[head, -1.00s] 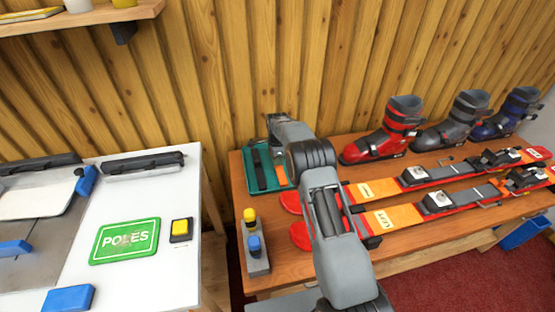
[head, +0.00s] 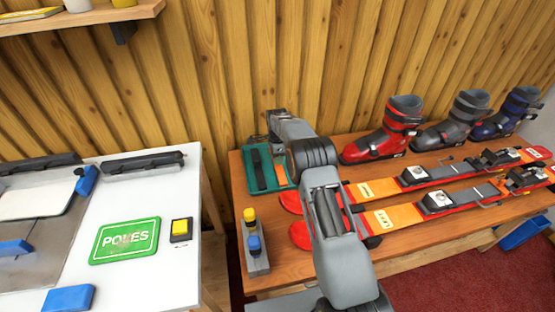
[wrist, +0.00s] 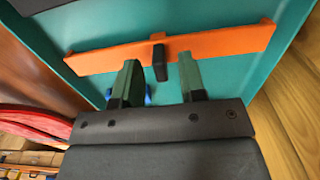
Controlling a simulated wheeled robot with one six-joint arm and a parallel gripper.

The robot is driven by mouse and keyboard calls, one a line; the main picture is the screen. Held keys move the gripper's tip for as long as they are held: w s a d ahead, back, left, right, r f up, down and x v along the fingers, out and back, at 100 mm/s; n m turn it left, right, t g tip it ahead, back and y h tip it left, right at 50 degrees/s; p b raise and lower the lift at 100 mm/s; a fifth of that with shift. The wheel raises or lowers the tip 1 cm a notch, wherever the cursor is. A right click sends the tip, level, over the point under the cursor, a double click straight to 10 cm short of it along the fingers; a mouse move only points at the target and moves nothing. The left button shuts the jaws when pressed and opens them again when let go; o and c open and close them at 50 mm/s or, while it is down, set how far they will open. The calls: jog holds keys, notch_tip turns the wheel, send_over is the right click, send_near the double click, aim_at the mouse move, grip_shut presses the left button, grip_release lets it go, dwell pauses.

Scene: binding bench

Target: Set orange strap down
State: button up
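The orange strap (wrist: 215,45) lies across the teal tray (wrist: 90,20) in the wrist view, with a black tab (wrist: 160,60) at its middle. A bit of orange (head: 280,177) also shows in the teal tray (head: 253,188) in the head view. My gripper (wrist: 159,80) is open in the wrist view, its two green-and-black fingers apart, one on each side of the tab's line. Nothing is clamped between them. Whether the fingertips touch the strap cannot be told. In the head view my arm hides the gripper.
A dark strap (head: 258,169) lies in the tray's left part. A grey block with yellow and blue knobs (head: 254,245) stands in front of the tray. A white table (head: 150,280) stands left, across a gap.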

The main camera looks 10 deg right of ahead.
jog(key=s+r+n, duration=0.2)
jog(key=r, duration=0.6)
jog(key=s+r+n, duration=0.1)
jog(key=s+r, duration=0.2)
jog(key=r, duration=0.6)
jog(key=s+r+n+t, duration=0.2)
jog(key=s+r+n, duration=0.35)
jog(key=s, duration=0.65)
jog(key=s+f+n, duration=0.2)
jog(key=s+n, duration=0.2)
jog(key=s, duration=0.5)
jog(key=s+f+n+t, duration=0.1)
jog(key=s+n, duration=0.4)
jog(key=s, duration=0.5)
jog(key=shift+s+f, duration=0.3)
jog(key=shift+f, duration=0.45)
jog(key=shift+n, duration=0.25)
